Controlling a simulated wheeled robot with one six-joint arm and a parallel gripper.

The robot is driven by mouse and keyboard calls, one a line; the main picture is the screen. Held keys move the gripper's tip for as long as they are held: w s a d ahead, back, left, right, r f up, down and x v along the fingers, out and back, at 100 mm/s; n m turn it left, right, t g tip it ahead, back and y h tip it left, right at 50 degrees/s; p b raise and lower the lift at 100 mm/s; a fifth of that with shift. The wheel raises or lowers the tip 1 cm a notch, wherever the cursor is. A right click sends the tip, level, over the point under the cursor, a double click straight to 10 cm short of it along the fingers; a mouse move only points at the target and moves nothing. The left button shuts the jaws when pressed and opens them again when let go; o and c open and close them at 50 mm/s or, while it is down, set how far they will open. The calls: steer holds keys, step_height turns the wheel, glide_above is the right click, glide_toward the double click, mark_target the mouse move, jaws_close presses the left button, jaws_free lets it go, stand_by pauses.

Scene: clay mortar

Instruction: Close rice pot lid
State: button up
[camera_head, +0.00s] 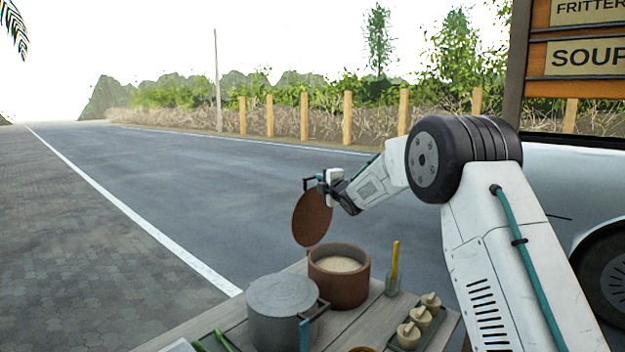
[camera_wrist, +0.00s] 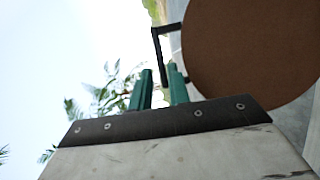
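A round brown lid (camera_head: 312,220) hangs in the air, tilted nearly upright, above and left of the brown rice pot (camera_head: 338,290). The pot is open, with pale rice showing inside. The exact contact on the handle is partly hidden by the fingers.
A grey lidded pot (camera_head: 283,318) stands on the wooden table (camera_head: 235,315), in front and left of the rice pot. A glass with a yellow utensil (camera_head: 394,268) and a tray of small jars (camera_head: 418,325) stand right. Space above the rice pot is clear.

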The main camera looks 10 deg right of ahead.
mark_target(314, 178)
steer(key=x, duration=0.6)
steer(key=shift+w, duration=0.25)
jaws_close()
